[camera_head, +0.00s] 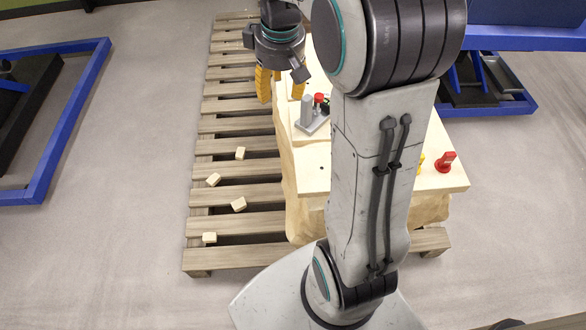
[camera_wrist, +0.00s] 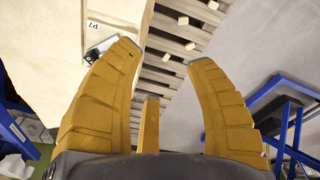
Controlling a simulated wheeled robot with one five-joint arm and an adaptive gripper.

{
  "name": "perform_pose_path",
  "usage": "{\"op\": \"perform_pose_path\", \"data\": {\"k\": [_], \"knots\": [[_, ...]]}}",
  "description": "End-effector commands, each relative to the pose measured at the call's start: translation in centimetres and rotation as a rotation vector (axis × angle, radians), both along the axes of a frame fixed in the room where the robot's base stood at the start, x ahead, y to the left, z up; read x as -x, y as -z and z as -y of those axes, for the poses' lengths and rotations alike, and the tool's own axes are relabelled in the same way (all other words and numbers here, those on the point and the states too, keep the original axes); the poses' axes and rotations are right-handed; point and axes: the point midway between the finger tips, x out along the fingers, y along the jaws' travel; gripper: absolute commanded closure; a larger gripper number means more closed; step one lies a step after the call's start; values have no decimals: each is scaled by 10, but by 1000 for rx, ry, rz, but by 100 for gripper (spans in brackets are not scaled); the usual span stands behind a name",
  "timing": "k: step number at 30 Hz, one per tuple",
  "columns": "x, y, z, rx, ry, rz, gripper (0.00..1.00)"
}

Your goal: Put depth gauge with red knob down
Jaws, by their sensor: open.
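The depth gauge with red knob (camera_head: 309,122) stands upright on a pale wooden board, with a grey base and post and a red knob on top. In the wrist view a small part of the gauge (camera_wrist: 98,50) shows beside the left finger, which hides the rest. My gripper (camera_head: 281,92) is open, with yellow fingers, above and to the left of the gauge in the head view. In the wrist view the gap between the fingers (camera_wrist: 163,55) is empty and the gauge lies outside it. My arm covers part of the board.
The pale block's top (camera_head: 312,178) lies on a slatted pallet (camera_head: 232,195). Several small wood blocks (camera_head: 238,204) lie on the slats. A red item (camera_head: 446,162) stands at the right, near a yellow one. A "P7" label (camera_wrist: 93,26) shows near the gauge. Blue frames (camera_head: 75,130) stand left and right.

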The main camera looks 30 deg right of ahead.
Motion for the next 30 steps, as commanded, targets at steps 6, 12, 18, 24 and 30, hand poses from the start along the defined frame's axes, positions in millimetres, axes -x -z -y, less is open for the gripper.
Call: {"op": "perform_pose_path", "data": {"k": [6, 12, 18, 24, 30], "knots": [[79, -11, -44, -15, 60, 68, 50], [138, -1, -66, -36, 108, 112, 50], [173, 13, -75, -53, 137, 137, 50], [184, 19, -78, -60, 149, 146, 50], [185, 19, -78, -60, 150, 146, 50]]}}
